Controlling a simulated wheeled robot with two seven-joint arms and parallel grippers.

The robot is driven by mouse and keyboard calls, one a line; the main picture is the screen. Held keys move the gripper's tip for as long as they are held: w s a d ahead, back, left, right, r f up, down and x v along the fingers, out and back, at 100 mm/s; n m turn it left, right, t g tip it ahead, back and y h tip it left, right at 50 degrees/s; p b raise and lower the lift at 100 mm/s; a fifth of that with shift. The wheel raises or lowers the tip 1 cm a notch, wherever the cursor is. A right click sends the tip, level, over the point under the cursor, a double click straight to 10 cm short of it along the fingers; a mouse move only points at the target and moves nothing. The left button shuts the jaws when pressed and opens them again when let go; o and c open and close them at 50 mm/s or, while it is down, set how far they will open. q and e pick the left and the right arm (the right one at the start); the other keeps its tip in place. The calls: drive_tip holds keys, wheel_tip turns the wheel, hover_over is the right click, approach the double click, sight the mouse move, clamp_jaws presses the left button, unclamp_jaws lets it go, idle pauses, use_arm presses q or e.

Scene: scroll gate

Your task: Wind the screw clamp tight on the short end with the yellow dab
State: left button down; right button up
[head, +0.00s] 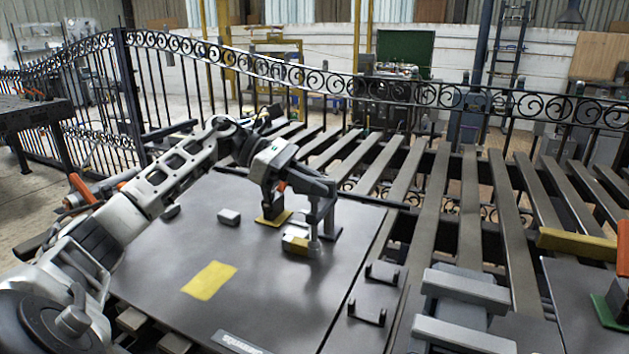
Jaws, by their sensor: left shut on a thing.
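My left gripper (320,236) reaches down to the dark plate (150,250) from the wrist at upper left. Its fingers are shut on a small part mostly hidden by them, and I cannot tell which part. A small block with a yellow dab (296,241) is close against the fingers on their left; I cannot tell whether they touch. A dark upright piece with an orange-red top (274,209), on a yellow base, stands just behind it, partly covered by my wrist. I cannot pick out the screw clamp with certainty. My right gripper is not in view.
A grey block (229,217) and a flat yellow patch (209,281) are on the plate. Dark brackets (367,313) and grey blocks (465,300) are at the front right. Flat bars (462,210) run behind, with a scroll gate (330,83) beyond. A green base (607,312) is far right.

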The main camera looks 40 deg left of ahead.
use_arm(q)
drive_tip(key=c, duration=1.4)
unclamp_jaws()
drive_tip(key=shift+o, duration=0.2)
drive_tip(key=shift+a, duration=0.1)
drive_tip(key=v, duration=1.6)
drive_tip(key=shift+w+r, duration=0.1)
